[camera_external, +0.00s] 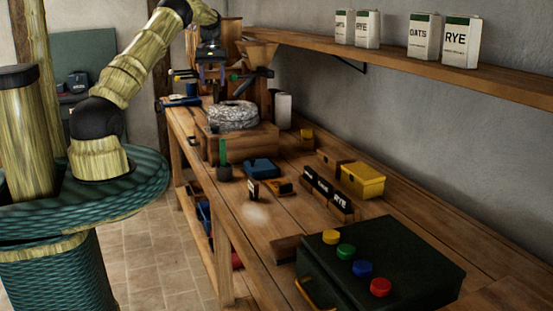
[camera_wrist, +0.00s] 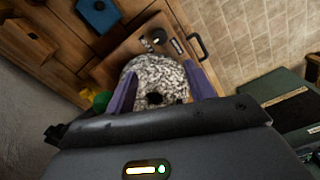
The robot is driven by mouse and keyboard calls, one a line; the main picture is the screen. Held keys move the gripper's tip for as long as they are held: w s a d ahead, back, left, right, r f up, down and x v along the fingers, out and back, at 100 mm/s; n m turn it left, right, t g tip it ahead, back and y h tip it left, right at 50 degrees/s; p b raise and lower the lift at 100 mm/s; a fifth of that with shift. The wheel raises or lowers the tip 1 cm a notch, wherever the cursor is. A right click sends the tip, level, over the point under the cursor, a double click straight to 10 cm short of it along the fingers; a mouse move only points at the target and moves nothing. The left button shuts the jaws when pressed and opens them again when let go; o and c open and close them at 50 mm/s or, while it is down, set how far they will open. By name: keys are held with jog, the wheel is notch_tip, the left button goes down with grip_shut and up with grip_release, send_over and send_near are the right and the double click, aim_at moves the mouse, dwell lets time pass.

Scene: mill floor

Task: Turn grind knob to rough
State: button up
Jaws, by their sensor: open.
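The mill's pale speckled millstone (camera_external: 233,115) sits on a wooden base (camera_external: 240,143) on the bench. It also shows in the wrist view between my fingers (camera_wrist: 155,72), with a dark hole near its lower edge. A small dark round part with a light mark (camera_wrist: 158,39) sits on the wooden face beyond the stone in the wrist view. It may be the grind knob, but its setting cannot be read. My gripper (camera_external: 212,76) is above the stone. Its purple fingers are apart and empty in the wrist view (camera_wrist: 160,80).
A wooden hopper (camera_external: 258,53) stands close behind my gripper. A blue box (camera_external: 261,168), yellow box (camera_external: 362,180) and dark case with coloured buttons (camera_external: 385,262) are on the bench. A shelf (camera_external: 400,60) with tins runs along the wall.

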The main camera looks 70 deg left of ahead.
aim_at(215, 129)
notch_tip(215, 129, down, 17)
jog(key=p, duration=0.4)
jog(key=shift+r, duration=0.15)
jog(key=c, duration=1)
